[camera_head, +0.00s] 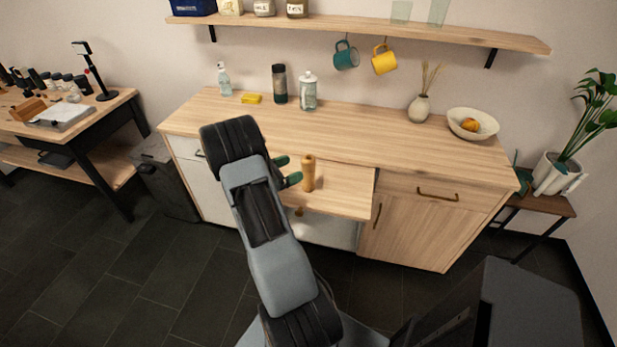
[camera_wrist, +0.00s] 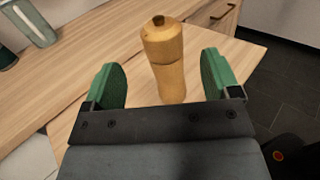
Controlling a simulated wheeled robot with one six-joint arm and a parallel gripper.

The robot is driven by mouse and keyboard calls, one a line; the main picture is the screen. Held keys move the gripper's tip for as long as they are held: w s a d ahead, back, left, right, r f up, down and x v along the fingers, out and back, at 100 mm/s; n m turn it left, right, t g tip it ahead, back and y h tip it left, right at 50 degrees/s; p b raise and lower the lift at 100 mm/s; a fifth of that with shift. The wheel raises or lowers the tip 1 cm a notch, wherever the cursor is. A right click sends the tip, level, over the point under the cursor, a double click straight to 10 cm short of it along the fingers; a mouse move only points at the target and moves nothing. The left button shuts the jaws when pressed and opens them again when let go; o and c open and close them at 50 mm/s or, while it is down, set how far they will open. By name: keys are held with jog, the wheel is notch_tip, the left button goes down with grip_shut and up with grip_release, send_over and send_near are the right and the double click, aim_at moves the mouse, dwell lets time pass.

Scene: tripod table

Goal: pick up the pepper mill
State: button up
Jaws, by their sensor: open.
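The pepper mill (camera_head: 308,174) is a light wooden turned cylinder with a small dark knob on top. It stands upright on a pale wooden surface in front of the counter. In the wrist view the pepper mill (camera_wrist: 166,62) rises between the two green fingers of my gripper (camera_wrist: 168,82), with a gap on each side. My gripper is open and empty. In the head view my gripper (camera_head: 290,171) is just left of the mill, partly hidden by my arm.
Mugs (camera_head: 384,60) hang under the shelf. Space around the mill is clear.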

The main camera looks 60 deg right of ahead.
aim_at(302, 164)
jog(key=shift+p+x, duration=0.9)
jog(key=shift+x, duration=2.6)
jog(key=shift+s, duration=0.1)
jog(key=shift+a, duration=0.1)
jog(key=c, duration=1.4)
jog(key=shift+r, duration=0.15)
